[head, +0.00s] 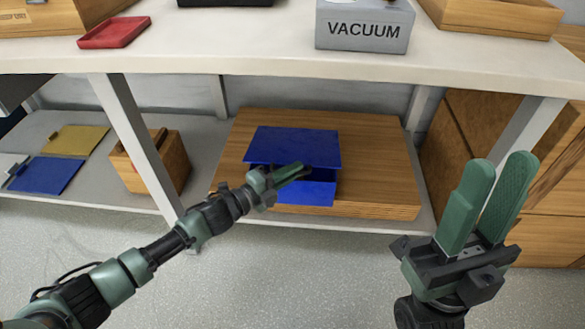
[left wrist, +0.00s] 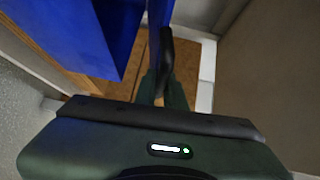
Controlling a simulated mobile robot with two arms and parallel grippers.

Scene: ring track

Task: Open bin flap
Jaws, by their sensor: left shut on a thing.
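A blue bin (head: 305,193) stands on a wooden board on the lower shelf. Its blue flap (head: 292,145) shows above the bin's front as a broad, tilted panel. In the left wrist view the fingers (left wrist: 163,85) close by the edge of a blue panel (left wrist: 90,30); the exact contact is partly hidden. My right gripper (head: 499,170) is raised in front of the shelf at the right, open and empty.
The wooden board (head: 385,175) carries the bin under the white tabletop (head: 220,48). A table leg (head: 140,140) stands left of the bin. A wooden box (head: 165,165) and blue and yellow flat pieces lie further left. A grey vacuum box (head: 362,32) is above.

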